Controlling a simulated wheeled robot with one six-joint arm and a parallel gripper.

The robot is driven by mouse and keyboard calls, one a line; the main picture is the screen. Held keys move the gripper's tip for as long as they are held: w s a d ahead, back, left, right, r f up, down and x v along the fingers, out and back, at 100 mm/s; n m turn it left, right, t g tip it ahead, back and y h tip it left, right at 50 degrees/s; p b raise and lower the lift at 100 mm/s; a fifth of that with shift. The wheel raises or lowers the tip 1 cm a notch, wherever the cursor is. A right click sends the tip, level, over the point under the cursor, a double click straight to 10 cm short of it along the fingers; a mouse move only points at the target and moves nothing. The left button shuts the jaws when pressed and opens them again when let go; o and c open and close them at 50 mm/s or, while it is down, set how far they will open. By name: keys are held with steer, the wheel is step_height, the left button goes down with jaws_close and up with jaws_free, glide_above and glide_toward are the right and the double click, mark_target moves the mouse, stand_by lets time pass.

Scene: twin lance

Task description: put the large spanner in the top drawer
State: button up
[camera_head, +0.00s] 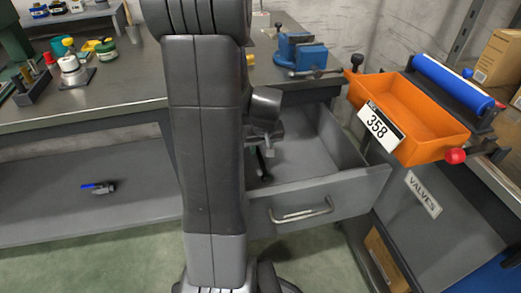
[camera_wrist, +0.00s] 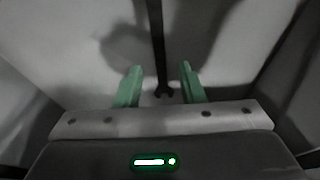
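The top drawer (camera_head: 345,200) is pulled open under the bench, with its grey floor visible. A dark spanner (camera_wrist: 158,45) shows in the wrist view, running away from me with its forked jaw nearest. It appears to lie on the drawer floor. My gripper (camera_wrist: 160,67) is open, with its green fingers on either side of the spanner and a gap on both sides. In the head view a dark, slim part (camera_head: 265,165) shows low inside the drawer beside my arm. I cannot tell there whether it is the spanner. My arm hides the drawer's left part.
An orange bin (camera_head: 415,112) marked 358 stands right of the drawer, near a blue roller (camera_head: 452,85). A blue vise (camera_head: 300,50) sits on the bench behind. Bottles and tools crowd the bench at left. A blue-handled valve (camera_head: 98,187) lies on the lower shelf.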

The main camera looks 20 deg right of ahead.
steer(key=p+v, duration=0.2)
steer(key=v, duration=0.6)
steer(key=shift+r, duration=0.2)
steer(key=shift+s, duration=0.1)
stand_by(0.7)
